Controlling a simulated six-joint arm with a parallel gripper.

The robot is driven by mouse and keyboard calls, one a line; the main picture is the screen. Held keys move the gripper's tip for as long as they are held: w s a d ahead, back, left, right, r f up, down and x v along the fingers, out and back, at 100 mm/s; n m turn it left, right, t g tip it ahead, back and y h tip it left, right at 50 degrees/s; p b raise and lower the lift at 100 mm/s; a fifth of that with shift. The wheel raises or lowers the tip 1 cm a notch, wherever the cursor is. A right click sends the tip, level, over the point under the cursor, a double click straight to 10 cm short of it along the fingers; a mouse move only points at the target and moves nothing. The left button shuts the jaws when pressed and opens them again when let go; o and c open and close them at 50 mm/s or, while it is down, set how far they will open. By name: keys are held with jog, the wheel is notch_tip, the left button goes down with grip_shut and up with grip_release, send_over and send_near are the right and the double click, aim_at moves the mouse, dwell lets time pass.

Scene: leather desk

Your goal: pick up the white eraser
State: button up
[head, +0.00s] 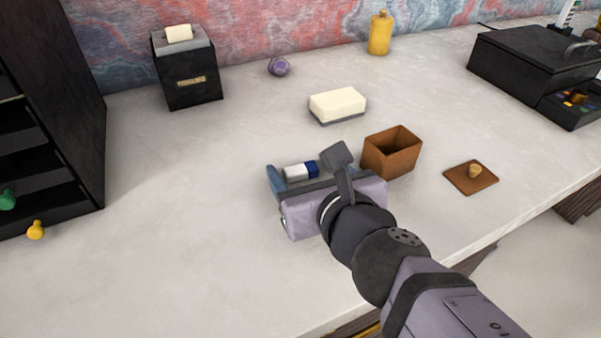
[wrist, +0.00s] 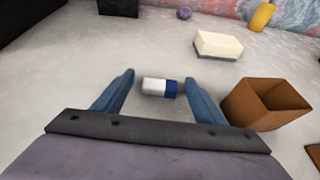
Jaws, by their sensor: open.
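The white eraser (head: 297,171) with a dark blue sleeve lies on the desk in the head view. In the wrist view the eraser (wrist: 157,87) lies crosswise, its white end to the left and its blue end to the right. My gripper (wrist: 157,82) is open, with one blue finger on each side of the eraser and a gap at both ends. In the head view my gripper (head: 297,173) is low over the desk, and its body hides part of the right finger. I cannot tell the exact height of the fingertips.
A brown open box (head: 392,152) stands close to the right of my gripper. Its lid with a knob (head: 470,178) lies farther right. A cream block on a grey base (head: 338,105) is behind. A purple ball (head: 278,66) and yellow bottle (head: 380,33) are farther back. The desk's left-front is clear.

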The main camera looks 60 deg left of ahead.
jog(key=c, duration=1.1)
jog(key=shift+r, duration=0.15)
notch_tip(320, 180, up, 10)
jog(key=p, duration=1)
